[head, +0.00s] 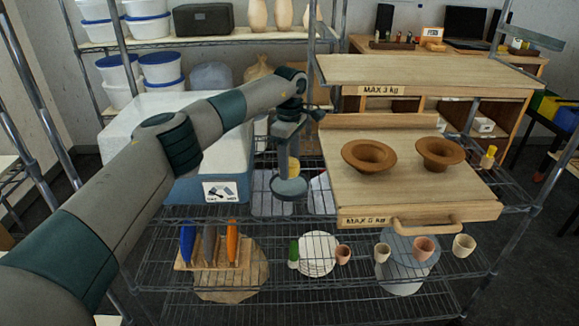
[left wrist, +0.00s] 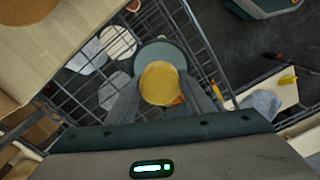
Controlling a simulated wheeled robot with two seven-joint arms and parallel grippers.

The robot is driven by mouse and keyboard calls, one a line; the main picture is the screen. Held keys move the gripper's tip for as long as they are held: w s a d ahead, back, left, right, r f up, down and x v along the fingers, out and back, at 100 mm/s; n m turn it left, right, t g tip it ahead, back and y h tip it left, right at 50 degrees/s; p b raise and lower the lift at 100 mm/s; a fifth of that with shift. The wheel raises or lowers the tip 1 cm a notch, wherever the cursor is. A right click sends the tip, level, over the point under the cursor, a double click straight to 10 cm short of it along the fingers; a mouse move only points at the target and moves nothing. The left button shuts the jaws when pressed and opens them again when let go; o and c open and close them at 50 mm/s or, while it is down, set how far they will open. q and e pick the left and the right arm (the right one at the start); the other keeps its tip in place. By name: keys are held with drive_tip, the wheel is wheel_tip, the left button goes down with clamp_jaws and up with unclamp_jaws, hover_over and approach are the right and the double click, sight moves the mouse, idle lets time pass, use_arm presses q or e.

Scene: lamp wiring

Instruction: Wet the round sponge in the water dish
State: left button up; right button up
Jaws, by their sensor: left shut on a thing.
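The round yellow sponge (left wrist: 160,84) is held between the fingers of my left gripper (head: 290,165). It also shows as a small pale yellow patch in the head view (head: 293,168). A round grey-green dish (head: 289,188) is right below the gripper. In the left wrist view the dish rim (left wrist: 160,50) shows beyond and beneath the sponge. I cannot tell whether the sponge touches the dish or its water. My right gripper is not in view.
A wooden board (head: 400,206) with two brown bowls (head: 369,156) (head: 440,153) stands close on the right. A large white and blue box (head: 172,140) is on the left. The wire shelf (head: 335,290) below holds small cups, plates and a rack of coloured tools.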

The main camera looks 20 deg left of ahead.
use_arm(q)
drive_tip(key=shift+r+p, duration=0.4)
drive_tip(key=shift+r, duration=0.65)
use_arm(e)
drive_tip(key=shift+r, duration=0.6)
use_arm(q)
drive_tip(key=shift+s, duration=0.15)
